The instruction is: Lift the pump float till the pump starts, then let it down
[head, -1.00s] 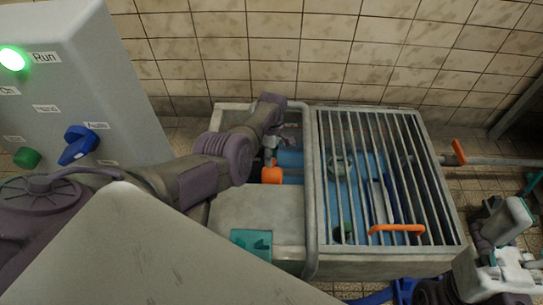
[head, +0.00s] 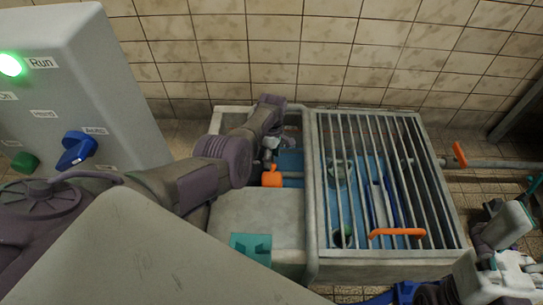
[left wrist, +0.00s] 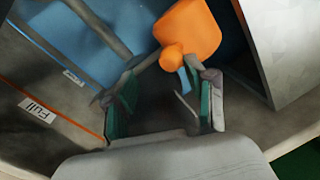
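The orange pump float (head: 272,178) is in the open left part of the grey tank (head: 255,212), beside blue water. It also shows in the left wrist view (left wrist: 190,32), with its small round knob towards my gripper. My left gripper (head: 270,148) reaches down over this opening. In the wrist view its two teal-padded fingers (left wrist: 164,105) are spread apart with the float just beyond their tips and nothing visibly clamped. The control box (head: 75,70) has a green lamp (head: 10,65) lit beside "Run". Its blue switch (head: 76,150) is near "Auto". My right gripper (head: 532,188) is partly cut off at the right edge.
A barred grate (head: 365,150) with an orange handle (head: 397,232) covers the tank's right part. A pipe with an orange lever (head: 459,153) leaves it on the right. A tiled wall stands behind. A "Full" label (left wrist: 37,112) and orange line mark the tank wall.

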